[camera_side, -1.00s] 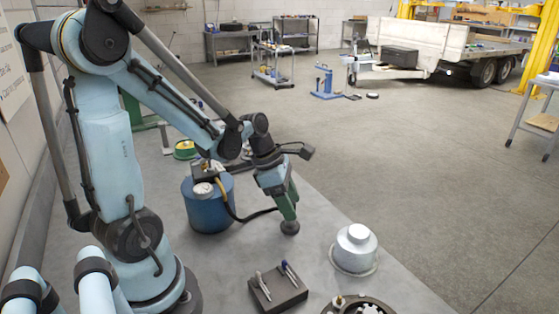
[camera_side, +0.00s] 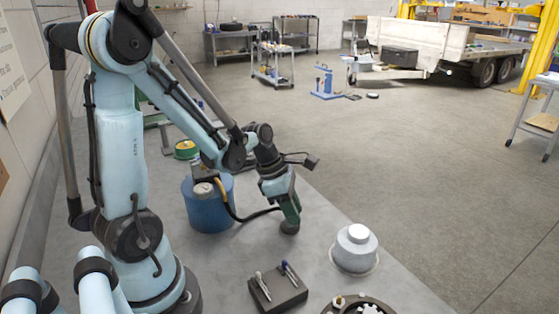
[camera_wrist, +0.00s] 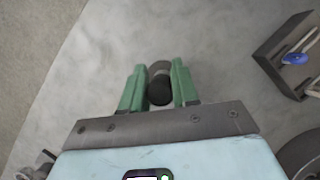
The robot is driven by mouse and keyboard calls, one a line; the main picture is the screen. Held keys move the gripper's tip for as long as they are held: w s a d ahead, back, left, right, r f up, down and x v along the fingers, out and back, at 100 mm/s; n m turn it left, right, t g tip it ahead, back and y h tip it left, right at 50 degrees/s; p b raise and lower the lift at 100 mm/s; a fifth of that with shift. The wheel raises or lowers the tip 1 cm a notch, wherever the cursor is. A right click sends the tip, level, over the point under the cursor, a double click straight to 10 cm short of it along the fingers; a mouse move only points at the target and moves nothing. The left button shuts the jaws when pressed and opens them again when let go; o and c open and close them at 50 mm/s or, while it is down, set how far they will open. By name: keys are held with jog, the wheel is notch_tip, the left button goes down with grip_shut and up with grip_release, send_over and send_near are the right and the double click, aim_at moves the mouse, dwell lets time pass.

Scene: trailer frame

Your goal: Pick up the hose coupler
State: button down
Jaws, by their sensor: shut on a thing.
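The hose coupler (camera_side: 289,227) is a small dark round piece at the tip of my gripper (camera_side: 288,215). A black hose (camera_side: 258,214) runs to it from the blue tank (camera_side: 208,204). In the wrist view, the two green fingers of my gripper (camera_wrist: 159,92) stand on either side of the dark coupler (camera_wrist: 160,88), shut on it. The fingers point down at the grey surface. I cannot tell whether the coupler touches the surface or hangs just above it.
A dark block (camera_side: 278,290) with two tools stands in front, also at upper right in the wrist view (camera_wrist: 295,52). A silver domed canister (camera_side: 355,250) stands to the right. A round dark toothed part (camera_side: 365,306) lies at the bottom edge. The surface between is clear.

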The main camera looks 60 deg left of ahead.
jog(key=shift+r, duration=0.15)
jog(key=shift+r, duration=0.8)
notch_tip(320, 180, up, 2)
jog(key=s+d+r, duration=0.3)
jog(key=d+r, duration=0.7)
jog(key=d, duration=0.1)
jog(key=shift+s+r, duration=0.15)
jog(key=shift+s, duration=0.25)
